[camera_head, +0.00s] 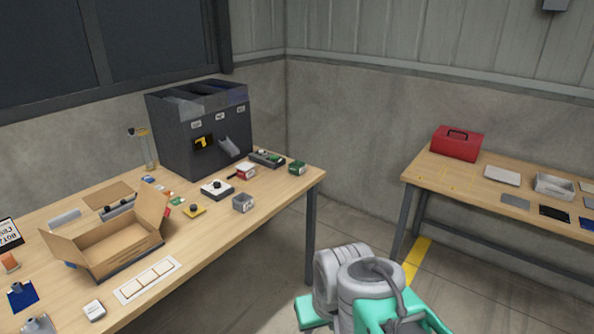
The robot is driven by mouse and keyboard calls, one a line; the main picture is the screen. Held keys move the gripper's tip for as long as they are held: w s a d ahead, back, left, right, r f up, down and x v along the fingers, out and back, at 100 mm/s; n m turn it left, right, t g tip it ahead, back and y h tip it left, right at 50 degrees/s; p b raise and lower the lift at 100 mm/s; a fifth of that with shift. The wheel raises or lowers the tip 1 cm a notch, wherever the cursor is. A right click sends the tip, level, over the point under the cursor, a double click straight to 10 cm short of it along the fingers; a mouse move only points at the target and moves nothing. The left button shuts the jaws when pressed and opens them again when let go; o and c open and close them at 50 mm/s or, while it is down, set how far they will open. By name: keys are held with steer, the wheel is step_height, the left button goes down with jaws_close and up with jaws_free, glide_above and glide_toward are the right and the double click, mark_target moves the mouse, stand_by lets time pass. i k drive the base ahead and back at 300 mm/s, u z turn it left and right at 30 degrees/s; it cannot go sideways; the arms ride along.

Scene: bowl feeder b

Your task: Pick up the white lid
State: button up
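I cannot tell for certain which thing is the white lid. A flat whitish plate (502,176) lies on the right table, left of an open grey box (554,187). A white square piece with a black knob (217,189) lies on the left table, in front of the dark feeder machine. Both lie apart from my arm. Grey and teal links of my arm show at the bottom centre, over the floor. My gripper's fingers do not show.
The left table (228,250) holds the dark feeder (175,135), an open cardboard box (115,246) and many small parts. The right table (440,176) holds a red toolbox (457,143) and several flat plates. Floor shows between the tables.

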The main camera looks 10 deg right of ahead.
mark_target(245, 166)
steer(key=z, duration=1)
steer(key=k, duration=1.3)
steer(key=z, duration=0.8)
steer(key=i, duration=1.2)
steer(key=u, duration=0.55)
steer(key=i, duration=1.6)
steer(key=u, duration=1.7)
steer(key=i, duration=0.9)
steer(key=u, duration=1.35)
steer(key=i, duration=0.7)
steer(key=u, duration=0.05)
